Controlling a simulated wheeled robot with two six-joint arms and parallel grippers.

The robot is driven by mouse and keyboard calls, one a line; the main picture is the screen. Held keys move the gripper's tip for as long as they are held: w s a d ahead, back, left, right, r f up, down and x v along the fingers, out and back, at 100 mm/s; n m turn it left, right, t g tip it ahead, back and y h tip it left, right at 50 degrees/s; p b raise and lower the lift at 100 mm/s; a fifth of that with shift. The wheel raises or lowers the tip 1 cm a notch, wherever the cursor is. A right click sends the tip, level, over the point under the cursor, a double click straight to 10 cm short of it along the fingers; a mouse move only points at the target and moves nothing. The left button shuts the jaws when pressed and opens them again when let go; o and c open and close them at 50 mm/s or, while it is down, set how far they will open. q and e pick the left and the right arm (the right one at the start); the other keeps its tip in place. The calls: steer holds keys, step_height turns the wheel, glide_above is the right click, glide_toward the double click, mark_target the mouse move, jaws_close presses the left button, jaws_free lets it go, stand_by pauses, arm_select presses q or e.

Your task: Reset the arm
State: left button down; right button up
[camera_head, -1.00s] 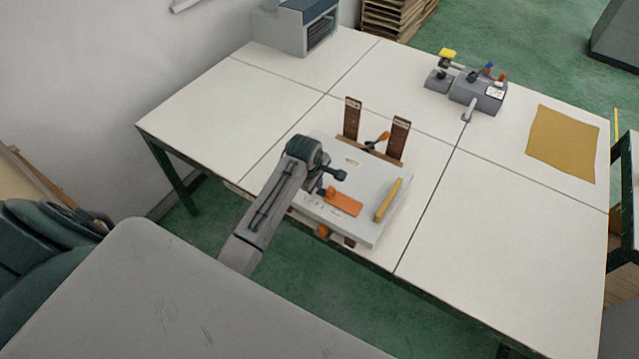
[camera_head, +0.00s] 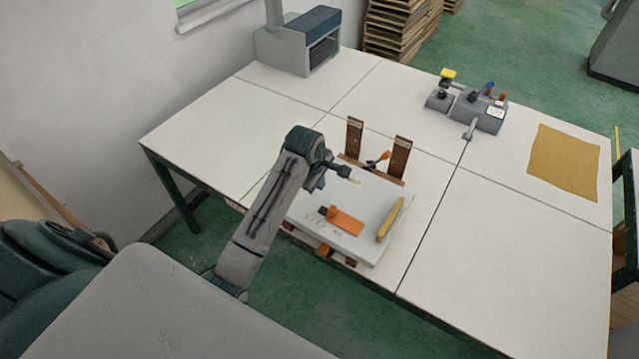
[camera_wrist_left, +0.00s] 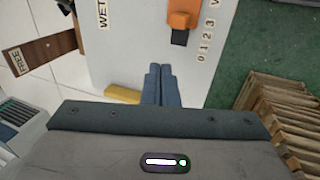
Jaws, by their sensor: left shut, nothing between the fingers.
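My left arm comes in from the left in the head view, and its gripper (camera_head: 352,177) is above the far part of a white board (camera_head: 312,200). The gripper is shut and empty; its two fingers also show side by side in the left wrist view (camera_wrist_left: 161,72). An orange tool with a dark end (camera_head: 344,220) lies on the board, clear of the gripper. It shows at the top of the left wrist view (camera_wrist_left: 183,16). A yellow bar (camera_head: 389,220) lies along the board's right side. My right gripper is in neither view.
Two brown uprights (camera_head: 354,134) (camera_head: 400,155) stand behind the board. A grey device with coloured knobs (camera_head: 480,112) and a tan sheet (camera_head: 563,160) are on the white table (camera_head: 500,250) at right. A grey box (camera_head: 300,50) stands at the back left. The table's front right is clear.

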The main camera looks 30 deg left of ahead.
arm_select(q)
steer(key=s+d+m+y, duration=0.1)
steer(key=s+d+m, duration=0.1)
steer(key=s+m, duration=2.3)
steer(key=s+a+f+n+b, duration=0.1)
steer(key=s+f+n+b, duration=0.15)
steer(key=f, duration=1.05)
steer(key=s+a+f+n+g+b, duration=0.1)
steer(key=s+f+n+b, duration=0.15)
steer(key=f, duration=1.15)
steer(key=s+a+f+n+b, duration=0.1)
steer(key=s+f+n+b, duration=0.15)
steer(key=f, duration=1.05)
steer(key=s+f+b, duration=0.3)
steer(key=s+f, duration=0.6)
steer(key=f, duration=0.3)
steer(key=s+a+f+g+b, duration=0.1)
steer(key=s+f+b, duration=0.3)
steer(key=s+f, duration=0.5)
step_height(320, 180, down, 3)
